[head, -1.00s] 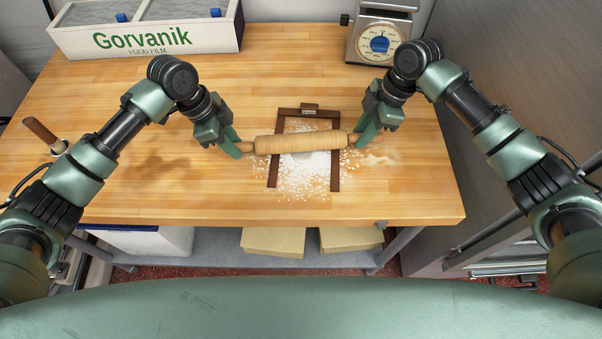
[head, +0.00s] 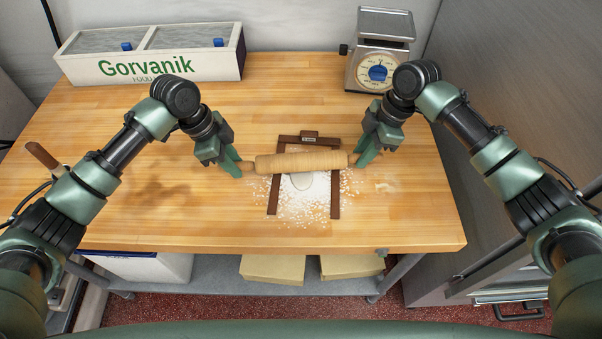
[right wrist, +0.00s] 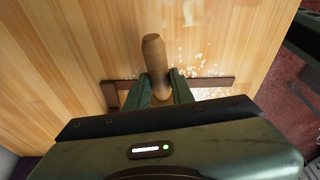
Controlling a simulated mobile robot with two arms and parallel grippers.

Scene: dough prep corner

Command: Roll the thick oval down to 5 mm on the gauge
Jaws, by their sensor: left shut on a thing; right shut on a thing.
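The wooden rolling pin (head: 300,162) lies crosswise over the dark brown gauge frame (head: 273,195), nearer its far crossbar. My left gripper (head: 242,167) is shut on the pin's left handle. My right gripper (head: 361,159) is shut on the right handle; in the right wrist view, its fingers (right wrist: 160,90) flank the handle (right wrist: 154,55). The pale dough oval (head: 302,182) shows just in front of the pin, between the two rails. Its far part is hidden under the pin. I cannot read its thickness or tell whether the pin touches the rails.
White flour (head: 310,208) is scattered in and around the frame on the wooden worktop (head: 180,225). A dial scale (head: 380,55) stands back right and a Gorvanik film box (head: 150,65) back left. A brown-handled tool (head: 42,155) is at the left edge. The front worktop is clear.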

